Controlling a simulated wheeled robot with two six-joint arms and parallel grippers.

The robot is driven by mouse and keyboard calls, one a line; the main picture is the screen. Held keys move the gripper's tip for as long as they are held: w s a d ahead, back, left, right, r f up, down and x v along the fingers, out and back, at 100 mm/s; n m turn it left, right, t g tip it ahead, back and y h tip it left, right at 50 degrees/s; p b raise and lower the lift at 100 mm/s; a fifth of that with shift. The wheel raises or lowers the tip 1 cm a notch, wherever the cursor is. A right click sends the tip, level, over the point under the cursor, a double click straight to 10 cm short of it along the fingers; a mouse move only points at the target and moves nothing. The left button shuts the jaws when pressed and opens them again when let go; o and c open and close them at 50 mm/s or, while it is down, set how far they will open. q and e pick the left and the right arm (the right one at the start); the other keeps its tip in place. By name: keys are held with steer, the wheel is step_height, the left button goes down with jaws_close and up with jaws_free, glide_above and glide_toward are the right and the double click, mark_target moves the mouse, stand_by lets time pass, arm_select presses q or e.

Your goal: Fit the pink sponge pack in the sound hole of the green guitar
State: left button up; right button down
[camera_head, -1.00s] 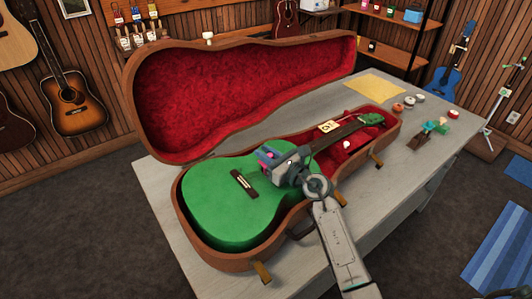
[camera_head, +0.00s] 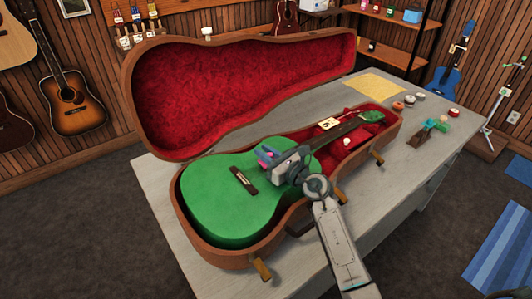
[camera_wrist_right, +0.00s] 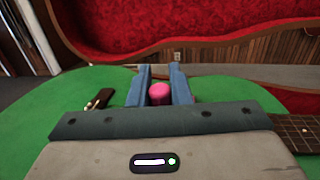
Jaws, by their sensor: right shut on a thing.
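The green guitar (camera_head: 222,205) lies face up in the open brown case, its neck toward the back right. My right gripper (camera_head: 266,157) is over the guitar's body, between the bridge and the neck. It is shut on the pink sponge pack (camera_head: 267,154), of which only a small part shows. In the right wrist view the pink sponge pack (camera_wrist_right: 159,93) sits between the two blue fingers (camera_wrist_right: 159,90). The sound hole is hidden behind my gripper, so I cannot tell whether the pack is in it. My left gripper is not in view.
The case (camera_head: 214,258) rests on a grey table (camera_head: 160,200), its red-lined lid (camera_head: 240,95) standing open behind the guitar. A yellow sheet (camera_head: 376,85), several small round tins (camera_head: 409,100) and a small stand with a green item (camera_head: 430,128) lie at the table's right.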

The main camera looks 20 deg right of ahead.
steer(key=shift+s+f, duration=0.25)
steer(key=shift+f, duration=0.9)
steer(key=c, duration=0.8)
jaws_free()
steer(key=shift+a, duration=0.1)
steer(key=shift+o, duration=0.2)
steer(key=shift+r, duration=0.1)
steer(key=shift+w+r+p, duration=0.25)
steer(key=shift+r+p, duration=0.85)
steer(key=shift+p, duration=0.05)
steer(key=shift+r+p, duration=1.85)
steer(key=shift+r, duration=0.3)
steer(key=shift+w, duration=0.1)
